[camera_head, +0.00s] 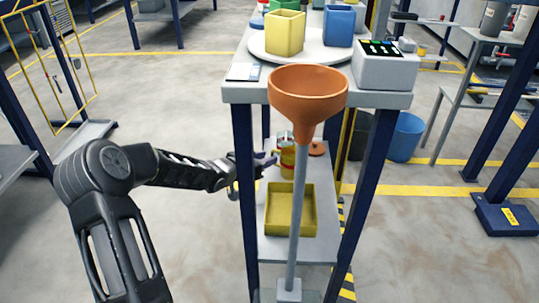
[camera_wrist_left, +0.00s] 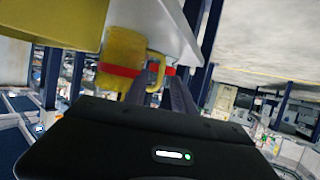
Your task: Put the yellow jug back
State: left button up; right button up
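The yellow jug (camera_head: 287,158) with a red band stands on the lower shelf (camera_head: 310,246) of the rack, partly hidden behind the orange funnel and its pole. In the left wrist view the jug (camera_wrist_left: 122,62) shows its body, red band and looped handle (camera_wrist_left: 157,73). My left gripper (camera_head: 263,163) reaches in past the rack's front left leg, with its tips close to the jug's left side. In the left wrist view its fingers (camera_wrist_left: 177,95) are by the handle. Contact and finger gap are unclear. My right gripper is out of view.
A yellow tray (camera_head: 290,232) lies in front of the jug. An orange funnel (camera_head: 308,90) on a grey pole stands before the rack. A turntable (camera_head: 262,45) above carries yellow and blue containers. A blue leg (camera_head: 245,170) crosses my arm. Blue bin (camera_head: 406,138) stands right.

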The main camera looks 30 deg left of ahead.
pick_arm(q)
jog(key=p+v, duration=0.3)
jog(key=v, duration=0.6)
jog(key=shift+s, duration=0.1)
dwell(0.5)
